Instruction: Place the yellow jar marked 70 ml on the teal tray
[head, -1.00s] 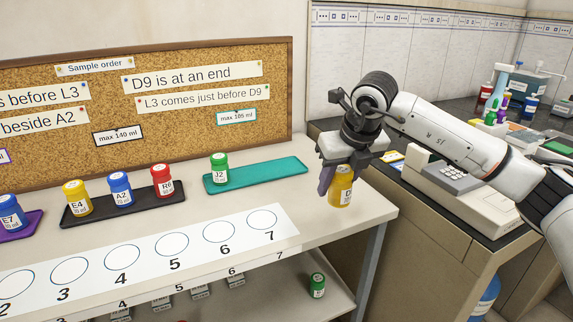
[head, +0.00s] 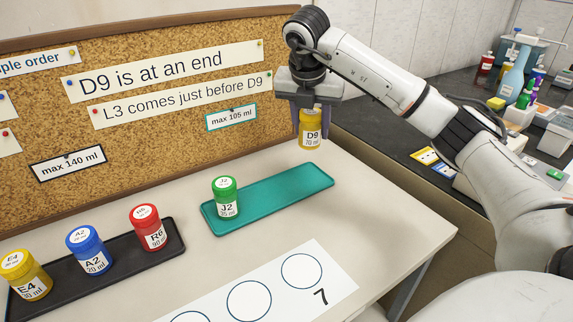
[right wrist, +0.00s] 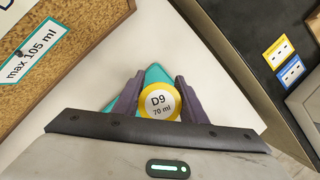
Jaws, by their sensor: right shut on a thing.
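The yellow jar (head: 311,129) is labelled D9, 70 ml. My right gripper (head: 311,122) is shut on it and holds it upright above the far right end of the teal tray (head: 283,197). In the right wrist view the jar's lid (right wrist: 158,102) sits between the two purple fingers, with part of the teal tray (right wrist: 155,75) showing behind it. A green jar J2 (head: 226,198) stands on the left part of the tray. The rest of the tray is bare. My left gripper is not in view.
A black tray (head: 180,240) to the left holds red R6 (head: 148,228), blue A2 (head: 88,251) and yellow E4 (head: 25,276). A numbered white strip (head: 335,275) lies in front. The cork board (head: 180,140) with a "max 105 ml" card (head: 231,117) stands behind.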

